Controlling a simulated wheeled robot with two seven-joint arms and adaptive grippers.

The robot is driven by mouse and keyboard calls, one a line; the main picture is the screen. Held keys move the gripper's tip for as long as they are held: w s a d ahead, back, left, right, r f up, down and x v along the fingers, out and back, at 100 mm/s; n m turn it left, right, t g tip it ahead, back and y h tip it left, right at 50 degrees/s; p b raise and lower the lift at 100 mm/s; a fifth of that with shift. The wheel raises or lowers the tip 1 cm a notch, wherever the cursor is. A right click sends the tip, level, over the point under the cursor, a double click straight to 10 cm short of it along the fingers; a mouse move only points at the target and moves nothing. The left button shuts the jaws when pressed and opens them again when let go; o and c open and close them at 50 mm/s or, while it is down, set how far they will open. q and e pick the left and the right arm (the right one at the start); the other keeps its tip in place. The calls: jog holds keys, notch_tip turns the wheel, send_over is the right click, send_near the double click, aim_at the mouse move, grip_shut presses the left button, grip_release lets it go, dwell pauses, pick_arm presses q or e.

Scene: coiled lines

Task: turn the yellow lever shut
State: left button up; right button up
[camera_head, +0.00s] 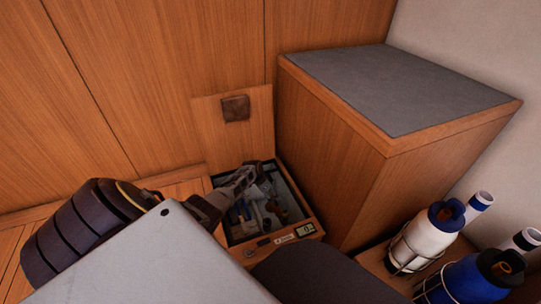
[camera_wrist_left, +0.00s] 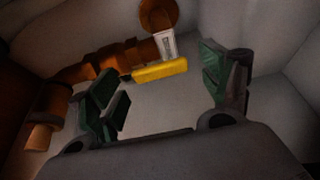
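The yellow lever (camera_wrist_left: 160,72) shows in the left wrist view, near the upper middle, beside brown pipe fittings (camera_wrist_left: 108,60) and a white label (camera_wrist_left: 167,46). My left gripper (camera_wrist_left: 165,90) is open, with its two green-padded fingers wide apart. The lever lies beyond the fingertips, between them in the picture, and I see no contact. In the head view my left gripper (camera_head: 240,182) reaches into an open compartment (camera_head: 312,222) in the floor. The lever cannot be made out in the head view. My right gripper is not in view.
A raised wooden hatch lid (camera_head: 246,143) stands behind the compartment. A wooden box with a grey top (camera_head: 400,88) stands close on its right. A white bottle (camera_head: 425,240) and a blue bottle (camera_head: 470,282) stand in wire holders at lower right. Pale walls surround the lever.

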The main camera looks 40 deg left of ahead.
pick_arm(q)
jog(key=c, duration=1.4)
